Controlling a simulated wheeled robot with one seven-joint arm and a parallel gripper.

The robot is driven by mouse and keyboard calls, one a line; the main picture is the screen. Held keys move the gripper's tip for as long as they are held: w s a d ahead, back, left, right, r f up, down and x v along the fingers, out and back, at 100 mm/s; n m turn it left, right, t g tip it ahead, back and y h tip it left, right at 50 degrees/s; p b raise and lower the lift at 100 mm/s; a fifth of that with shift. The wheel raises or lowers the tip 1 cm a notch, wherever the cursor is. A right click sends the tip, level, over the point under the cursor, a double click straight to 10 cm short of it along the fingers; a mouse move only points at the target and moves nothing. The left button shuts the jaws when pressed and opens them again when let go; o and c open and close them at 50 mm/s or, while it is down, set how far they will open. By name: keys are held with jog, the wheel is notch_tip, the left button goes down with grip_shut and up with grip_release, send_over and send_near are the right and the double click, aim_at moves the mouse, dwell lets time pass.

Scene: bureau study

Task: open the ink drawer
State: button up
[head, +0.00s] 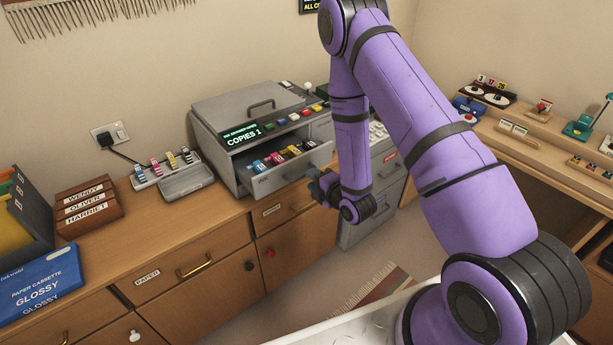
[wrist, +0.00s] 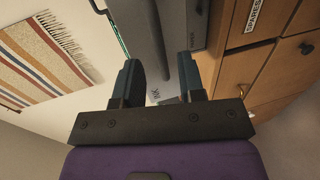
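The ink drawer (head: 288,175) is a grey drawer in the front of the grey copier (head: 228,108). It stands pulled out, with several coloured cartridges (head: 275,158) showing inside. Its front carries an INK label, which also shows in the wrist view (wrist: 155,94). My gripper (head: 322,186) is at the right end of the drawer front in the head view. In the wrist view my gripper's two dark fingers (wrist: 160,75) are apart, with a grey bar of the drawer front between them. I cannot tell whether they touch it.
The copier stands on a wooden cabinet (head: 220,218) with drawers and knobs below. A tray of small cartridges (head: 166,170) sits to its left. A grey drawer unit (head: 375,215) stands behind my arm. A wooden desk (head: 545,150) with small items is at the right.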

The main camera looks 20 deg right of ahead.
jog(key=v, duration=0.6)
dwell(0.4)
jog(key=w+d+r+m+g+h, duration=0.15)
jog(key=w+r+m, duration=0.35)
jog(key=r, duration=0.7)
jog(key=s+d+r+m+g+h, duration=0.25)
jog(key=r+m, duration=0.25)
jog(key=r, duration=0.7)
jog(key=s+r+m+g, duration=0.2)
jog(key=s+r+m, duration=0.2)
jog(key=s, duration=0.5)
jog(key=s+r+m+g, duration=0.1)
jog(key=s+r+m, duration=0.2)
jog(key=s+r, duration=0.4)
jog(key=s+a+r+m+g, duration=0.1)
jog(key=s+r+m, duration=0.3)
jog(key=s, duration=0.8)
jog(key=shift+s+r+m+g+h, duration=0.2)
jog(key=shift+r+m+g+h, duration=0.15)
jog(key=shift+r+g, duration=0.45)
